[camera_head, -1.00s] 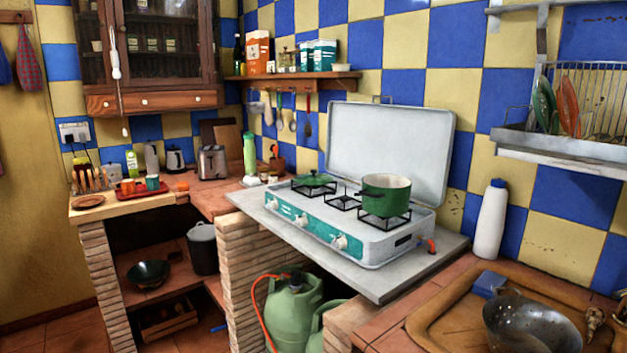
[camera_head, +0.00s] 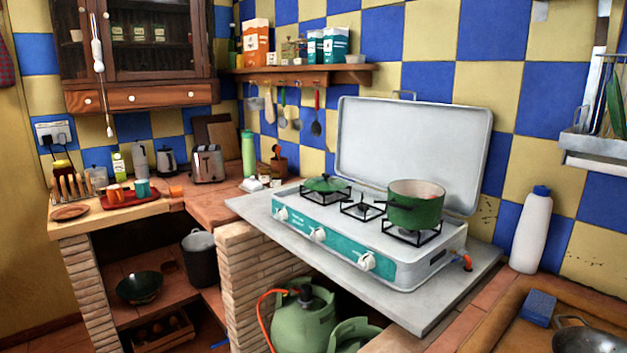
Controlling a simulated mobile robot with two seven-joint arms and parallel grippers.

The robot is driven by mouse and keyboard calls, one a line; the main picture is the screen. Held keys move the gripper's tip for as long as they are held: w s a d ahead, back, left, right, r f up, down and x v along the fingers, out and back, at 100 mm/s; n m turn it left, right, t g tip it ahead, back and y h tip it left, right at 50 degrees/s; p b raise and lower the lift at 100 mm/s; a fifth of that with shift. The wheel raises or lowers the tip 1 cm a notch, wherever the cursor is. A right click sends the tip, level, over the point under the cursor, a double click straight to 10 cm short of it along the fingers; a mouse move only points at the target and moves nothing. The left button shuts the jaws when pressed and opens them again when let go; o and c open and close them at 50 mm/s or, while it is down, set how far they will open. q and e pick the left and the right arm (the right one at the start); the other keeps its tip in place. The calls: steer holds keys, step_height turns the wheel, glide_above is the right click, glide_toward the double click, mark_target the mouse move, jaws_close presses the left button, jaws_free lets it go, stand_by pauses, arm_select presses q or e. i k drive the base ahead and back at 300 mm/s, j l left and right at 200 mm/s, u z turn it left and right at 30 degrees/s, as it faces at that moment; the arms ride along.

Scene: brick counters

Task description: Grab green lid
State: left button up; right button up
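The green lid (camera_head: 326,183) lies on the left burner of the white and teal camping stove (camera_head: 345,245). Its knob points up. A green pot (camera_head: 416,205) stands without a lid on the right burner, and the middle burner between them is empty. Neither of my grippers shows in the head view.
The stove's raised cover (camera_head: 415,145) stands behind the burners. A white bottle (camera_head: 530,232) and a blue sponge (camera_head: 540,307) are to the right. A green bottle (camera_head: 248,154) and a toaster (camera_head: 208,164) stand to the left. Green gas bottles (camera_head: 303,322) are under the counter.

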mark_target(325, 183)
steer(key=i+j, duration=1.5)
steer(key=i+j+u, duration=0.05)
